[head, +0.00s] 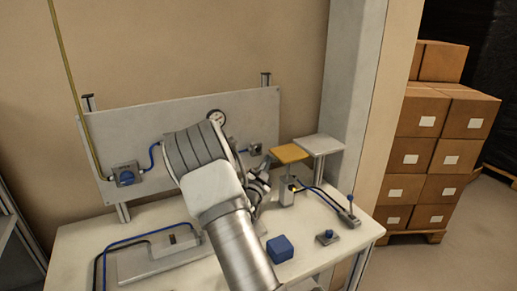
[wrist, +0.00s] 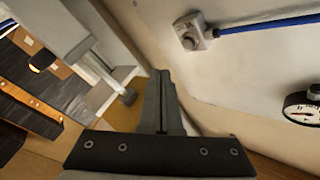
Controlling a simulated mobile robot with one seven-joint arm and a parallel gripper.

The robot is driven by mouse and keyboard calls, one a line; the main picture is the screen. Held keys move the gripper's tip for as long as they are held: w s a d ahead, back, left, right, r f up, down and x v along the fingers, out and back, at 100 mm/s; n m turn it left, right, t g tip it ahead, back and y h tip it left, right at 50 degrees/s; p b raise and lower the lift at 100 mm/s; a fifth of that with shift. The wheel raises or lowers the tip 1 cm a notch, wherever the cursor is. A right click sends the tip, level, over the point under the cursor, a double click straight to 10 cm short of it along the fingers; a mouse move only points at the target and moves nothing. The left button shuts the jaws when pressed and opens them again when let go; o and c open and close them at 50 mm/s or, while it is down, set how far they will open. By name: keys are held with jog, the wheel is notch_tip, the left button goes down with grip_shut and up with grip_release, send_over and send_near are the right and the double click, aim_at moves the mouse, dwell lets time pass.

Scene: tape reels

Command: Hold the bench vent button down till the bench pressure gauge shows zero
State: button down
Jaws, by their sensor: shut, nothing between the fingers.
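The bench pressure gauge (head: 217,117) is a round white dial with a dark rim at the panel's top edge. It is cut off at the right of the wrist view (wrist: 304,108); a red mark shows on it, but I cannot read its value. A small grey box with a round button-like front (head: 256,149) sits on the panel right of the gauge, perhaps the vent button. It shows in the wrist view (wrist: 190,32) with a blue hose. My gripper (wrist: 161,73) is shut and empty, apart from this box. My arm hides much of the gripper in the head view (head: 263,185).
A box with a blue knob (head: 125,175) is on the panel's left. A yellow-topped stand (head: 289,153) and grey-topped stand (head: 319,146) are right of my gripper. A blue block (head: 280,248) and a small blue-button box (head: 327,237) sit near the bench front.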

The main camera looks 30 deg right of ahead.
aim_at(258, 150)
jog(key=shift+w+d+b, duration=0.1)
jog(key=shift+w+b, duration=0.7)
jog(key=shift+w, duration=1.05)
jog(key=shift+w+f+b, duration=0.1)
jog(key=shift+w+b, duration=0.05)
jog(key=shift+b, duration=0.2)
dwell(0.4)
jog(key=shift+w+b, duration=0.25)
jog(key=shift+b, duration=0.1)
jog(key=shift+w+b, duration=0.35)
jog(key=shift+w, duration=0.05)
dwell(2.9)
